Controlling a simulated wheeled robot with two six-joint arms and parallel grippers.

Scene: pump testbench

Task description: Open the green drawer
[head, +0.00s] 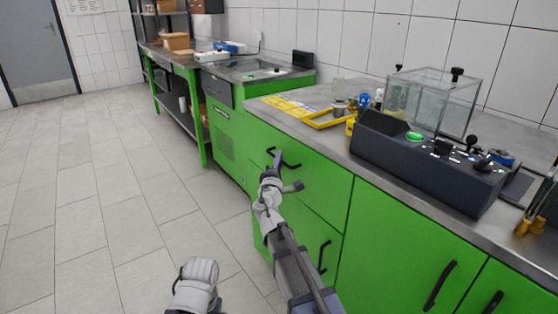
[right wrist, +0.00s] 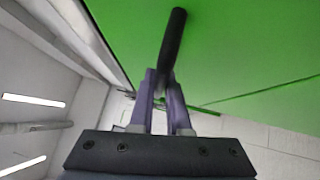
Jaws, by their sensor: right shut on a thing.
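The green drawer (head: 312,182) is the top front in the green bench, below the steel worktop. It looks flush with the cabinet, with no gap that I can make out. Its black bar handle (head: 291,164) shows beside my right gripper (head: 276,160). In the right wrist view the handle (right wrist: 173,42) runs between the purple fingertips of the right gripper (right wrist: 163,82), which is shut on it. The green front fills the upper right there. A grey part of my left arm shows at the bottom of the head view; its fingers cannot be seen.
A lower front with a black handle (head: 323,257) and cabinet doors with handles (head: 440,285) lie below and to the right. A dark control box (head: 425,160), a glass tank (head: 437,95) and a yellow tray (head: 325,118) stand on top. The tiled floor (head: 110,200) at left is clear.

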